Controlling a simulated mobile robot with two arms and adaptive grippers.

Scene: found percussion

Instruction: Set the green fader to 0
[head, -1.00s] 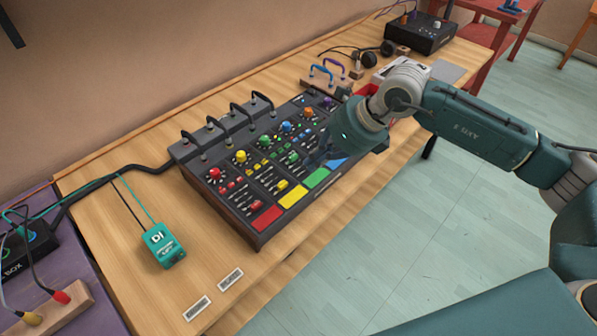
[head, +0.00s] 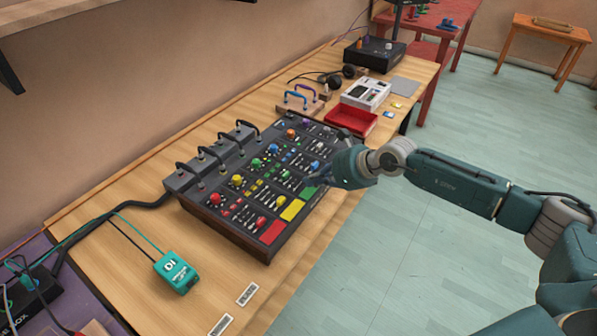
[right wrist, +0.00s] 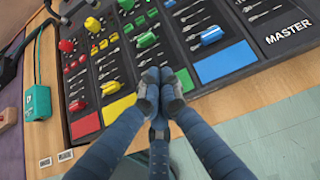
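The mixer (head: 235,205) lies on the wooden table, with coloured knobs, fader caps and pads in columns. The green fader cap (right wrist: 147,40) sits towards the upper part of its slot, below the green buttons and green knob. My right gripper (right wrist: 167,78) is above the front end of the green column, nearer the front edge than the cap and apart from it. Its fingertips are drawn together with nothing between them, and they partly hide the green pad (right wrist: 186,78). In the head view, the right gripper (head: 308,181) is over the mixer's front part. My left gripper is not in view.
The blue fader cap (right wrist: 211,35) and yellow fader cap (right wrist: 110,88) stand in the neighbouring columns. Cable plugs rise along the mixer's back edge. A teal DI box (head: 175,272) stands at left, and a red tray (head: 352,121) lies beyond the mixer.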

